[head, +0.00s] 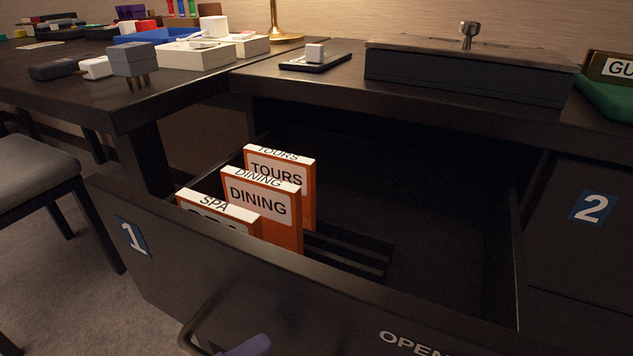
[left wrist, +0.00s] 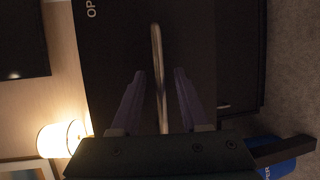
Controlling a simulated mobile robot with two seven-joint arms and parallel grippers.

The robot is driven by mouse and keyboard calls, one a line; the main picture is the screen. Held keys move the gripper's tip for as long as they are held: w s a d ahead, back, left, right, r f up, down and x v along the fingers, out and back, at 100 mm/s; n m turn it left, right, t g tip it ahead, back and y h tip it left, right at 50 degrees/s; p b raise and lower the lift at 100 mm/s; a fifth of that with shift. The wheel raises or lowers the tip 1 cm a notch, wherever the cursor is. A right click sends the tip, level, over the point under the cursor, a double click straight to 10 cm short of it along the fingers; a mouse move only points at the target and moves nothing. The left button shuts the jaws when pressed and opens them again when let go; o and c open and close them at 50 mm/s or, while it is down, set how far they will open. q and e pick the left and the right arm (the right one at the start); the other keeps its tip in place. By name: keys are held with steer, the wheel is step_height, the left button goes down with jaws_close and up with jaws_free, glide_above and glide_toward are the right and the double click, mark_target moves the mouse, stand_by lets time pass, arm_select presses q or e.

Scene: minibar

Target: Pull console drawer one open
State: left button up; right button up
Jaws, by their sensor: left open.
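Console drawer one (head: 240,262), a dark drawer with a blue "1" label (head: 132,237), stands pulled out from the console, its inside showing. Orange and white booklets marked SPA (head: 218,213), DINING (head: 262,206) and TOURS (head: 283,172) stand upright in its left part. The drawer's metal bar handle (head: 197,330) is at the bottom edge of the head view. A purple finger of my left gripper (head: 248,346) shows beside it. In the left wrist view the handle (left wrist: 156,50) runs between the two spread fingers of my left gripper (left wrist: 160,74). My right gripper is out of view.
Drawer two, with a blue "2" label (head: 594,207), is shut at the right. The console top holds a dark box (head: 465,72) and a black tray (head: 300,65). A grey chair (head: 30,170) stands at the left over carpet.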

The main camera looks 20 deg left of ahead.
arm_select(q)
steer(key=shift+s, duration=0.1)
steer(key=p+v, duration=0.2)
steer(key=v, duration=0.7)
steer(key=shift+s+a+r, duration=0.15)
steer(key=shift+s+a, duration=0.05)
steer(key=shift+s, duration=0.15)
steer(key=w+d+r+m+g+p, duration=0.2)
steer(key=r+m+p, duration=0.2)
steer(key=r+p, duration=0.4)
steer(key=w+d+r+m+g+y+p, duration=0.1)
steer(key=w+d+r+m+g+p, duration=0.15)
steer(key=r+p, duration=0.55)
steer(key=w+d+r+m+g+p, duration=0.2)
steer(key=d+r+m+p, duration=0.15)
steer(key=r+p, duration=0.45)
steer(key=s+a+r+m+g+y+p, duration=0.2)
steer(key=a+r+m+y+p, duration=0.15)
steer(key=r+p, duration=0.7)
steer(key=s+a+r+m+g+y+p, duration=0.1)
steer(key=a+r+m+g+y+p, duration=0.3)
steer(key=r+p, duration=0.65)
step_height(320, 180, up, 35)
steer(key=a+n+t+h+p, duration=0.1)
steer(key=h+p, duration=0.1)
steer(key=p, duration=3.2)
steer(key=shift+s+f+n, duration=0.2)
steer(key=shift+n, duration=0.15)
